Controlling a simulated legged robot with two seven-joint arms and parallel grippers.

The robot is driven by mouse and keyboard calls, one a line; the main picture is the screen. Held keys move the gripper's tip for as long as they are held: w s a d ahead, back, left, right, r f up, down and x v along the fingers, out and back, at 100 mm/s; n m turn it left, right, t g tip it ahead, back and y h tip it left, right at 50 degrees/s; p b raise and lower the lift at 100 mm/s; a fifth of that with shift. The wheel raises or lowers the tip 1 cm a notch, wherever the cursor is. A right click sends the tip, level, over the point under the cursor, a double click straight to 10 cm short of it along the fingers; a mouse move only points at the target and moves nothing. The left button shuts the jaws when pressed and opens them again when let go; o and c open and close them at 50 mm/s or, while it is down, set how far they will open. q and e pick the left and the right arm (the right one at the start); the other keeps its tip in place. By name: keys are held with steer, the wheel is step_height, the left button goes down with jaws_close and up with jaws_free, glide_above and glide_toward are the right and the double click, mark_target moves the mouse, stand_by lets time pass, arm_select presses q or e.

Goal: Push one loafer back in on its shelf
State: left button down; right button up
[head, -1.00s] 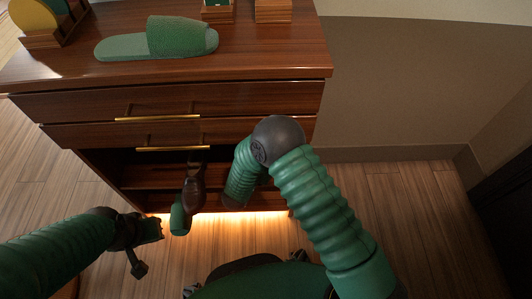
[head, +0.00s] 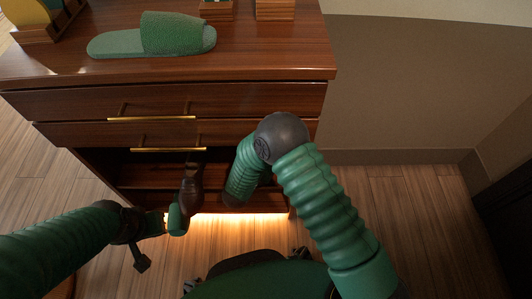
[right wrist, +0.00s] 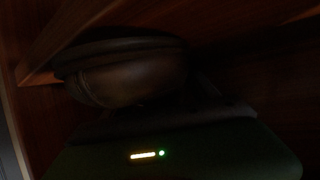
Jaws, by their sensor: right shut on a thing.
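A dark brown leather loafer (right wrist: 125,78) shows in the right wrist view, its rounded end toward me, in a dim wooden shelf space. My right gripper (right wrist: 190,98) is close against it and shut on it; the fingers are mostly lost in shadow. In the head view my right arm bends down to the open shelf (head: 140,180) below the drawers, where the contact with the loafer cannot be made out. My left gripper (head: 158,224) is apart from the cabinet front at lower left, with its jaws unclear.
Two closed drawers with brass handles (head: 152,118) are above the open shelves. A green slipper (head: 178,36) lies on the cabinet top (head: 260,55). A lit strip glows under the cabinet. The floor (head: 385,200) to the right is clear.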

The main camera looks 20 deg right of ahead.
steer(key=c, duration=0.3)
steer(key=o, duration=1.7)
steer(key=shift+f, duration=0.1)
steer(key=shift+c, duration=0.2)
steer(key=shift+s+a+r, duration=0.1)
steer(key=shift+a+r, duration=0.1)
steer(key=p+v, duration=0.8)
steer(key=v, duration=0.8)
steer(key=shift+s+p, duration=0.25)
steer(key=shift+p, duration=0.1)
steer(key=shift+a+f, duration=0.1)
steer(key=shift+f, duration=0.05)
